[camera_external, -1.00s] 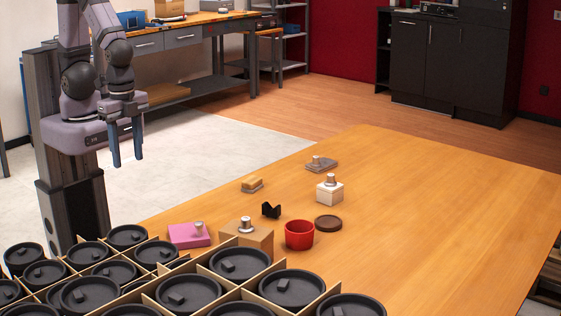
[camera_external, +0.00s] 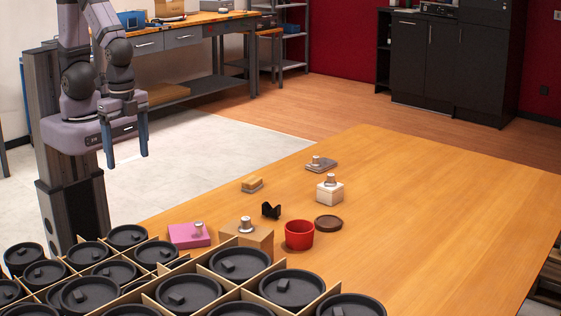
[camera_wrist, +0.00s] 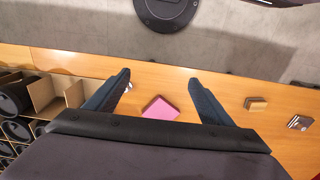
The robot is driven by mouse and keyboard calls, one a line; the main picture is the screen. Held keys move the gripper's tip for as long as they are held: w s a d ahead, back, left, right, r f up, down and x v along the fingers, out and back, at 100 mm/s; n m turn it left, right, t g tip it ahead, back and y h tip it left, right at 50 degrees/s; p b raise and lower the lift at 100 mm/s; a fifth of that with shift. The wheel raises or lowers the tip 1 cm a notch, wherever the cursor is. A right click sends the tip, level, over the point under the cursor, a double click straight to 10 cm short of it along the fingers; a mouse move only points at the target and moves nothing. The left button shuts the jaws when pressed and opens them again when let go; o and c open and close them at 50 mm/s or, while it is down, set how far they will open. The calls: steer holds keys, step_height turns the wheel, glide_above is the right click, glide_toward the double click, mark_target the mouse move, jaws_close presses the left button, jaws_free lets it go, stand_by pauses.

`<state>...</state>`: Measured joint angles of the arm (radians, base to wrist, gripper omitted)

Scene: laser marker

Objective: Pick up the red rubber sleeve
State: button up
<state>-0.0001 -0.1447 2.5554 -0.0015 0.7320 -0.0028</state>
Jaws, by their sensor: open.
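The red rubber sleeve (camera_external: 299,234) appears as a short, open-topped red cylinder standing upright on the wooden table in the external view. It does not show in the wrist view. My gripper (camera_external: 126,162) is open and empty. It points down at the far left, well away from the sleeve. The wrist view also shows my gripper (camera_wrist: 160,82) with its two dark blue fingers spread apart and nothing between them.
Left of the sleeve is a tan block (camera_external: 262,238) with a metal knob. A black holder (camera_external: 271,210), dark round lid (camera_external: 328,223), pink block (camera_external: 184,235) and white block (camera_external: 329,192) stand nearby. A divided crate (camera_external: 153,290) holds black lidded pots. The table's right side is clear.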

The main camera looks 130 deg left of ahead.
step_height(320, 180, up, 5)
steer(key=w+a+f+n+t+h+b, duration=0.1)
steer(key=w+f+n+t+h+b, duration=0.15)
steer(key=w+n+b, duration=0.55)
steer(key=w+a+f+n+t+h+b, duration=0.1)
steer(key=w+n+t+b, duration=0.35)
steer(key=w+n, duration=0.8)
steer(key=w+a+r+n+t+y+b, duration=0.1)
steer(key=w+a+n+t+y+b, duration=0.2)
steer(key=w+a+n, duration=0.5)
steer(key=w+a+r+n+t+y+b, duration=0.1)
steer(key=w+a+r+n+t+b, duration=0.15)
steer(key=w+a+n+b, duration=0.45)
steer(key=p, duration=0.2)
glide_toward(310, 240)
steer(key=shift+s+a+r+n+h, duration=0.25)
steer(key=shift+s+a+r, duration=0.1)
steer(key=shift+s, duration=0.2)
steer(key=shift+f, duration=0.45)
steer(key=shift+p+x, duration=0.75)
steer(key=shift+x, duration=2.9)
steer(key=shift+r, duration=0.15)
